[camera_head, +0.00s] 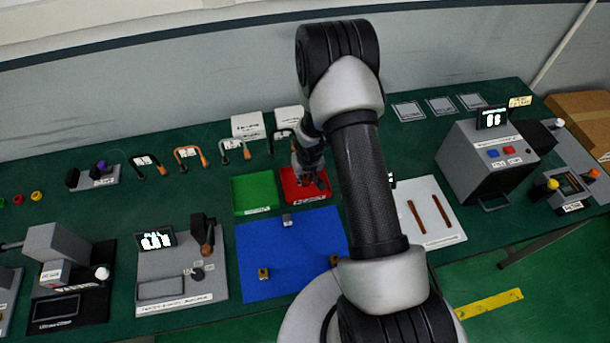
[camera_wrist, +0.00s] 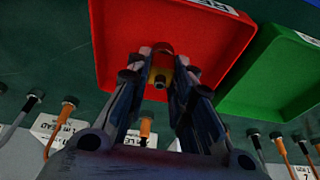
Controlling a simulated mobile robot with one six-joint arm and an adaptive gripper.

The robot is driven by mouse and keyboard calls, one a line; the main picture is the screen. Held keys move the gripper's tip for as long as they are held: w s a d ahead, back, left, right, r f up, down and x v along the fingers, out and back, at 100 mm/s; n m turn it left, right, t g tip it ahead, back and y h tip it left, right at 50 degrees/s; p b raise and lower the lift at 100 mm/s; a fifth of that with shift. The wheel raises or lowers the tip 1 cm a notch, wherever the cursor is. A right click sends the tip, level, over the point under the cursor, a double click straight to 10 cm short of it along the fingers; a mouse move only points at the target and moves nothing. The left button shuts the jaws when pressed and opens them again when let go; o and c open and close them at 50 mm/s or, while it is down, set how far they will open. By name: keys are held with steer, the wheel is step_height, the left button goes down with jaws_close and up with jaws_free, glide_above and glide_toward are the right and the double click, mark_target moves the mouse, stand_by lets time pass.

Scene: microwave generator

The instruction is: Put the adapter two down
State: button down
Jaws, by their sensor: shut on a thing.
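My gripper (camera_head: 310,165) is over the red tray (camera_head: 291,192) at the back middle of the bench. In the wrist view my gripper (camera_wrist: 161,85) is shut on a small adapter (camera_wrist: 160,76) with a brassy body and dark tip. The red tray (camera_wrist: 112,75) lies behind the adapter there. I cannot tell whether the adapter touches the tray floor. In the head view the adapter is hidden by my gripper and arm.
A green tray (camera_head: 252,189) stands directly left of the red one. A blue mat (camera_head: 290,255) in front holds a few small parts. Cables with orange and black ends (camera_head: 187,156) stand behind the trays. A grey machine (camera_head: 486,160) is at right. My arm hides the bench middle.

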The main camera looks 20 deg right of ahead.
steer(key=c, duration=1.4)
jaws_free()
steer(key=shift+f, duration=0.1)
steer(key=s+a+r+p, duration=0.1)
steer(key=s+r+p, duration=0.15)
steer(key=r, duration=0.95)
steer(key=s+a+r+h+p, duration=0.1)
steer(key=s+r+p, duration=0.15)
steer(key=r, duration=0.95)
steer(key=s+a+r+p, duration=0.2)
steer(key=s+r, duration=0.2)
steer(key=r, duration=0.8)
steer(key=s+a+r, duration=0.2)
steer(key=s+r, duration=0.1)
steer(key=s, duration=0.3)
steer(key=s+a+r+n+t+y, duration=0.1)
steer(key=s+a+r, duration=0.1)
steer(key=s+r, duration=0.2)
steer(key=s+a+r+n, duration=0.1)
steer(key=s+r, duration=0.3)
steer(key=s, duration=0.5)
steer(key=shift+s+a+r+y, duration=0.1)
steer(key=shift+a+y, duration=0.2)
steer(key=shift+a, duration=0.5)
